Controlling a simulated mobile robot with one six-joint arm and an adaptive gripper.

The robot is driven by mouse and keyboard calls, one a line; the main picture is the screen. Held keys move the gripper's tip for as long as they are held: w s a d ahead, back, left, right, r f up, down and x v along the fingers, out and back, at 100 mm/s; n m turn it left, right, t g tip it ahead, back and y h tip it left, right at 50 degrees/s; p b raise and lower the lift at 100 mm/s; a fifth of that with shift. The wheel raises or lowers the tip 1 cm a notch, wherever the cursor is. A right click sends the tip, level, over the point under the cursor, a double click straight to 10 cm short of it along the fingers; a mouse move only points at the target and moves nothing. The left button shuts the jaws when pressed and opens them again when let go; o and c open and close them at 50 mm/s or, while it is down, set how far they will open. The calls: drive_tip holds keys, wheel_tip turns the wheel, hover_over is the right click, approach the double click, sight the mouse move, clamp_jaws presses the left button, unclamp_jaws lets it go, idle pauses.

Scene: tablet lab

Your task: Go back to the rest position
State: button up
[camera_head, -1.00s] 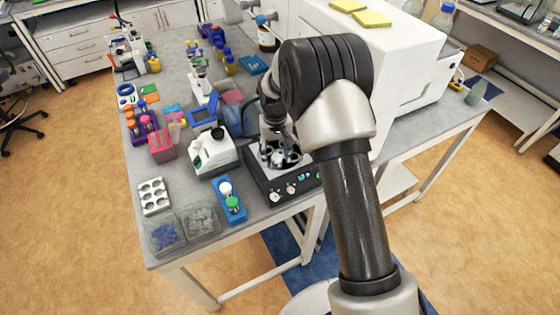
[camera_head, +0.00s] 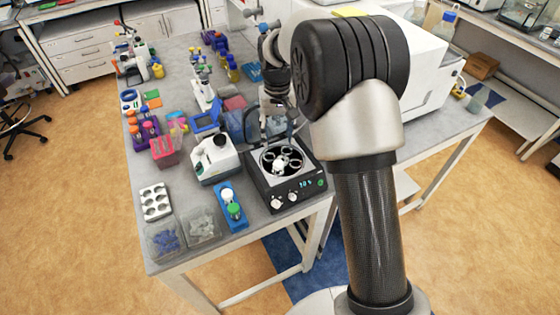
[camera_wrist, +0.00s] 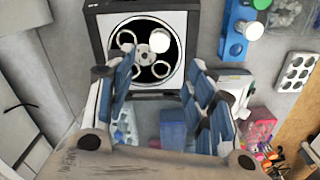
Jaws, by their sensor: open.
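My gripper (camera_wrist: 158,98) is open in the wrist view, its two blue-padded fingers spread wide with nothing between them. In the head view my gripper (camera_head: 276,125) hangs just behind the round well of the black centrifuge, partly hidden by its own wrist. The centrifuge (camera_head: 288,190) stands open at the front of the bench, with a rotor of several round holders. In the wrist view the centrifuge (camera_wrist: 100,50) lies beyond the fingertips, and a white round cap shows on its rotor.
A blue rack (camera_head: 233,215) with a white and a green cap stands left of the centrifuge. A small white device (camera_head: 214,160), a white well block (camera_head: 155,202) and clear bins (camera_head: 201,224) are nearby. A large white machine (camera_head: 425,75) fills the right side.

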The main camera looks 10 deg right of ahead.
drive_tip(key=s+d+r+t+b, duration=0.15)
drive_tip(key=s+r+b, duration=0.25)
drive_tip(key=s+r, duration=0.85)
drive_tip(key=s+f+t+b, duration=0.1)
drive_tip(key=s+f+b, duration=0.1)
drive_tip(key=s, duration=0.9)
drive_tip(key=s+f+t+b, duration=0.2)
drive_tip(key=s+f, duration=0.2)
drive_tip(key=s, duration=0.6)
drive_tip(key=shift+s+d, duration=0.35)
